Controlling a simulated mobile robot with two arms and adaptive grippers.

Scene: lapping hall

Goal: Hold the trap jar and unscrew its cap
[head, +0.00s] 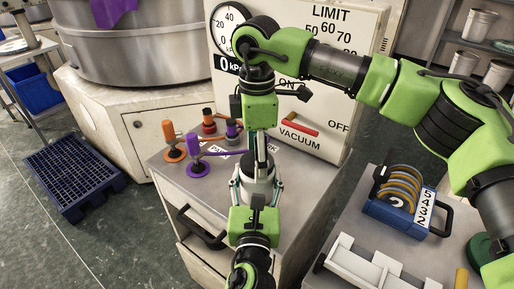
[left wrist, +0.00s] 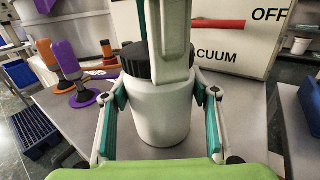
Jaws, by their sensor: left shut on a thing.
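The trap jar (left wrist: 160,115) is a white jar standing upright on the grey cabinet top; it also shows in the head view (head: 258,183). Its black ribbed cap (left wrist: 136,60) sits on top. My left gripper (head: 257,186) comes from the front, shut on the jar body, with one teal-padded finger on each side in the left wrist view (left wrist: 162,110). My right gripper (head: 261,158) points down from above at the cap. One of its fingers (left wrist: 172,45) hides part of the cap, and I cannot tell if it grips it.
A vacuum panel (head: 300,110) with gauge and red lever (head: 300,123) stands right behind the jar. Orange (head: 171,140) and purple-handled tools (head: 193,148) stand to the left. A blue ring holder (head: 400,210) and a white tray (head: 365,268) lie on the bench at right.

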